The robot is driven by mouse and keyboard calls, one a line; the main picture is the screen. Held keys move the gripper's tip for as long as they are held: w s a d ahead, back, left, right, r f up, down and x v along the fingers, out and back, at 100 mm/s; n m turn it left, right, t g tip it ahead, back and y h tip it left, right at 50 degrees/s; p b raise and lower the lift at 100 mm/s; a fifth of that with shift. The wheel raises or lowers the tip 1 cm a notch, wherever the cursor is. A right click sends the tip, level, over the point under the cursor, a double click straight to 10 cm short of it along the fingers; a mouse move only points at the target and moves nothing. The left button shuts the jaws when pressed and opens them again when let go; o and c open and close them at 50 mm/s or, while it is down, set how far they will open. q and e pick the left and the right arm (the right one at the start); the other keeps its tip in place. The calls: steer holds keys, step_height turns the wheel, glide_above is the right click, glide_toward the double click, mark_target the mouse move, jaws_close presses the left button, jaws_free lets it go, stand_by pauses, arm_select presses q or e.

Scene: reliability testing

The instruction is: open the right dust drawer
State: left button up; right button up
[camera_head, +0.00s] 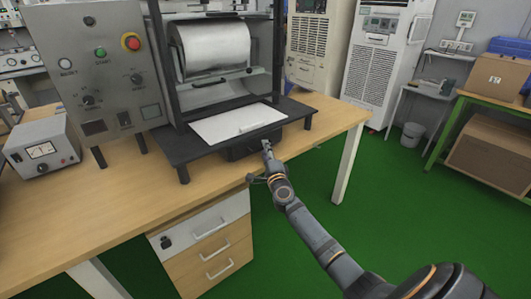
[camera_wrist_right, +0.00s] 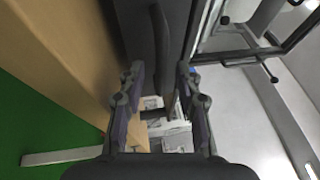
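The dust drawer (camera_head: 245,150) is a dark box under the black platform of the test machine, on the wooden table. It looks shut, and part of its front is hidden behind my right gripper. In the right wrist view its dark front (camera_wrist_right: 137,35) carries a dark bar handle (camera_wrist_right: 161,45). My right gripper (camera_head: 267,146) is right in front of the drawer. In the wrist view its two fingers (camera_wrist_right: 159,85) are apart, with the handle lined up between them. I cannot tell whether they touch it. My left gripper is not in view.
A control box (camera_head: 85,60) and a meter (camera_head: 42,148) stand left. A drawer cabinet (camera_head: 205,250) is below the table.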

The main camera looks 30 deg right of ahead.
jaws_close()
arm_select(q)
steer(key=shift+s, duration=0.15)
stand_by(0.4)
